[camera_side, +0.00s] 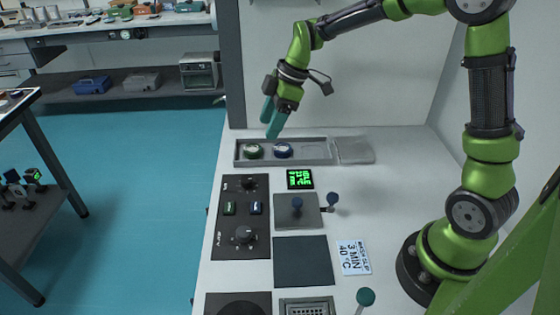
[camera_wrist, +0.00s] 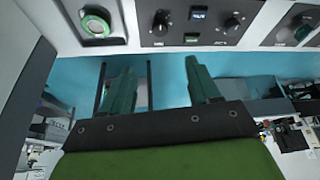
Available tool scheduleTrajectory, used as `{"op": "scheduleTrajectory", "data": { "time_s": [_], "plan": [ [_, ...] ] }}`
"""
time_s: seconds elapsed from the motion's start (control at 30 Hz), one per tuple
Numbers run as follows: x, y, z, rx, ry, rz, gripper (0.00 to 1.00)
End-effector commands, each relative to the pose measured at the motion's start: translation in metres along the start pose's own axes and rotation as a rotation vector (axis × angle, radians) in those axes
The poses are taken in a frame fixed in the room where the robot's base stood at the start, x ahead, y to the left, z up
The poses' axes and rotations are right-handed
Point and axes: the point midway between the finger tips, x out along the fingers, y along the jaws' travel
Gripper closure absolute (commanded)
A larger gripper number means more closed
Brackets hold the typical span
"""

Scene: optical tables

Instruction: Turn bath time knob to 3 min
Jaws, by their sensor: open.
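The dark control panel (camera_side: 230,212) lies on the white bench with two round black knobs, an upper knob (camera_side: 249,184) and a lower knob (camera_side: 244,235). Two small lit displays sit between them. I cannot read which knob is for bath time. The wrist view shows one knob (camera_wrist: 160,22) and another (camera_wrist: 232,22) along its top edge. A white card (camera_side: 354,257) reads 3 MIN, 40 °C. My gripper (camera_side: 270,119) is open and empty, with teal fingers, above the back of the bench near the grey tray. It is well apart from both knobs.
The grey tray (camera_side: 318,151) holds a green-ringed round piece (camera_side: 252,151) and a blue-ringed one (camera_side: 282,150). Right of the panel are a green-lit display (camera_side: 299,179), a plate with blue-knobbed levers (camera_side: 297,204) and a dark square pad (camera_side: 303,261). A teal-knobbed lever (camera_side: 365,297) stands in front.

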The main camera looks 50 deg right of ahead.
Motion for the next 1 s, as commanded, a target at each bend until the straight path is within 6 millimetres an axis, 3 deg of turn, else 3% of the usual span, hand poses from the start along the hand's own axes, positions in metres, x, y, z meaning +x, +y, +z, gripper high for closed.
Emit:
{"op": "scheduleTrajectory", "data": {
  "time_s": [0.17,0.7,1.0],
  "plan": [
    [0.025,-0.001,0.001,0.001,-0.002,-0.006,0.39],
    [0.139,-0.002,0.001,0.002,-0.003,-0.004,0.39],
    [0.165,-0.001,0.001,0.003,-0.002,-0.002,0.39]
  ]
}}
